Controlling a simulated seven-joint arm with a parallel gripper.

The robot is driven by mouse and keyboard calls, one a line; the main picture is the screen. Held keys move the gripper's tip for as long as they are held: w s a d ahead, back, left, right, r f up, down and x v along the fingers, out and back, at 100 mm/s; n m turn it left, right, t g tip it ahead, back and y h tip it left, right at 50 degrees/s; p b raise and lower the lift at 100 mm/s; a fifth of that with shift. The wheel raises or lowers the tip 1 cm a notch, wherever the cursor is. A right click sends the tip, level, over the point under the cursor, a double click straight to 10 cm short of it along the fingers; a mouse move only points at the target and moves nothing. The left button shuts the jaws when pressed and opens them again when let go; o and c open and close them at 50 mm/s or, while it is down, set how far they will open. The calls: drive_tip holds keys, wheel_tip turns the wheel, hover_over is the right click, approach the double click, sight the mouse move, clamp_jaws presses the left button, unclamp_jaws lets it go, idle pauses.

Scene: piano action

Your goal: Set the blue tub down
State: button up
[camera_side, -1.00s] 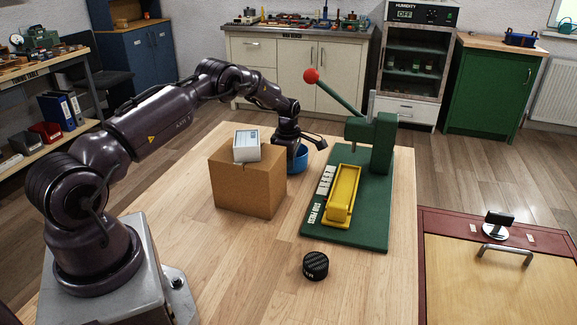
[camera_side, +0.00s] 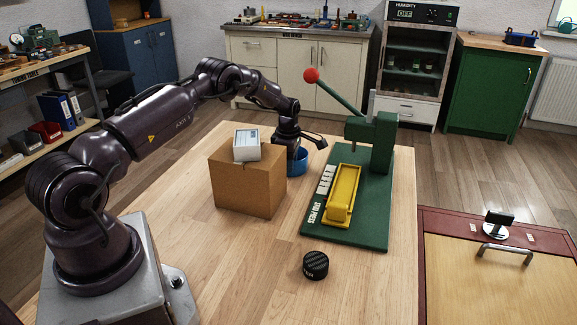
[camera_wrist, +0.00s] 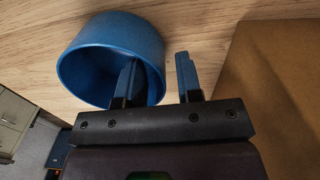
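The blue tub (camera_side: 298,162) is at the table's far side, partly hidden behind the cardboard box. It appears to rest on the wooden table. In the wrist view the tub (camera_wrist: 112,40) shows its open mouth toward me. My gripper (camera_wrist: 158,80) straddles the tub's wall, with one finger inside the mouth and the other outside. A gap shows between the outer finger and the wall, so the fingers are apart and not clamped. In the side view my gripper (camera_side: 290,148) is low over the tub, its fingertips mostly hidden by the box.
The cardboard box (camera_side: 245,185), with a small white box (camera_side: 246,145) on top, stands close beside my gripper. A green press (camera_side: 372,190) with a yellow tray (camera_side: 342,196) and red-knobbed lever is to the right.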

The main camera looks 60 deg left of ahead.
drive_tip(key=s+d+r+m+t, duration=0.1)
drive_tip(key=d+r+m, duration=0.3)
drive_tip(key=r, duration=0.8)
drive_tip(key=s+d+r+m+t, duration=0.1)
drive_tip(key=d+r+m, duration=0.35)
drive_tip(key=r, duration=0.85)
drive_tip(key=s+d+r+m, duration=0.5)
drive_tip(key=s+d+r, duration=0.25)
drive_tip(key=d, duration=0.25)
drive_tip(key=s+d+m+t, duration=0.1)
drive_tip(key=s+d+m, duration=0.4)
drive_tip(key=s+m, duration=0.2)
drive_tip(key=s+d+m+t, duration=0.2)
drive_tip(key=s+d+m, duration=0.4)
drive_tip(key=s, duration=0.5)
drive_tip(key=shift+s+f+m, duration=0.15)
drive_tip(key=shift+s+m, duration=0.1)
drive_tip(key=shift+m, duration=0.2)
